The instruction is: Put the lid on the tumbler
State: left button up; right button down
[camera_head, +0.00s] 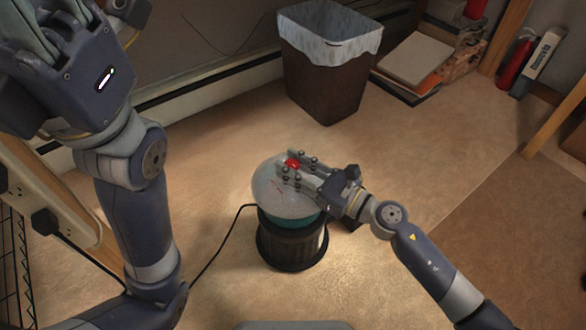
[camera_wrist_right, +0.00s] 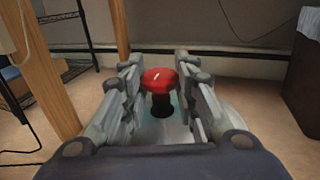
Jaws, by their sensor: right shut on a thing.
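A clear, domed, round lid (camera_head: 268,196) with a red knob (camera_head: 292,163) is at the middle of the head view. It is over the dark ribbed tumbler (camera_head: 292,245), which stands on the floor. I cannot tell whether the lid rests on the tumbler's rim or hangs just above it. My right gripper (camera_head: 293,171) is shut on the lid's red knob. In the right wrist view the knob (camera_wrist_right: 158,82) sits between the fingers. My left arm comes in at the left; its fingertips are out of the head view.
A bin (camera_head: 325,85) with a white liner stands behind the tumbler. Books (camera_head: 415,60) and boxes are at the back right, beside a red fire extinguisher (camera_head: 516,62). A black cable (camera_head: 222,245) runs along the floor at the left.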

jog(key=shift+f, duration=0.1)
jog(key=c, duration=1.2)
grip_release()
jog(key=shift+c, duration=0.2)
